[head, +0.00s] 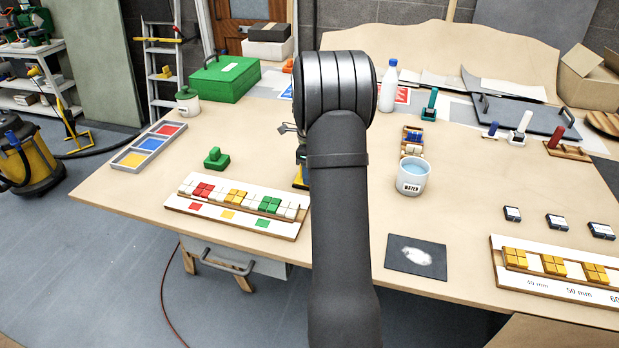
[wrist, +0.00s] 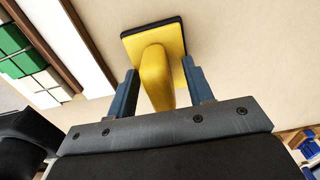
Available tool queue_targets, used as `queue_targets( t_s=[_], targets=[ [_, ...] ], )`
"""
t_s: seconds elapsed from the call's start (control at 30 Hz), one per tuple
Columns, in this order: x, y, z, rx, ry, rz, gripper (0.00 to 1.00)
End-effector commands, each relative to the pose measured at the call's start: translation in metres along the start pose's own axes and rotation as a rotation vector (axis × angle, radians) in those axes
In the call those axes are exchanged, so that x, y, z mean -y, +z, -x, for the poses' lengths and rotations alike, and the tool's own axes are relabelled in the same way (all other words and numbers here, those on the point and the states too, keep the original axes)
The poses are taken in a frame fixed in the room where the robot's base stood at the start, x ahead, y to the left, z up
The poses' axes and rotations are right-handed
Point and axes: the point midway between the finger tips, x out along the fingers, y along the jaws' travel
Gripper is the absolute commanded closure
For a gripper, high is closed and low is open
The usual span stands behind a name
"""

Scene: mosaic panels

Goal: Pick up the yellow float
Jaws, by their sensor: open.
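The yellow float (wrist: 155,55) shows in the wrist view, with a flat plate edged in black and a raised yellow handle. It rests on the wooden table top. My gripper (wrist: 162,85) is open, its two blue-grey fingers on either side of the handle. I cannot tell whether a finger touches it. In the head view my arm hides most of the float; a small yellow piece (head: 299,178) shows at the arm's left edge.
The mosaic board (head: 237,224) with red, yellow and green tiles lies close left of the float. A water cup (head: 413,177) and a tile holder (head: 412,140) stand to the right. A green float (head: 216,158) stands further left. Table between cup and dark mat (head: 416,256) is clear.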

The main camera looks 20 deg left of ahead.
Motion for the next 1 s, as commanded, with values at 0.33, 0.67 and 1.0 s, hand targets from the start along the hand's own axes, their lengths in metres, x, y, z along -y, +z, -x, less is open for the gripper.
queue_targets(
  t_s=[0.33,0.67,1.0],
  targets=[
    [0.0,0.0,-0.001,0.0,-0.001,0.0,0.76],
    [0.0,0.0,-0.001,0.0,-0.001,0.0,1.0],
    [0.001,0.0,0.022,0.001,-0.002,0.0,1.0]
  ],
)
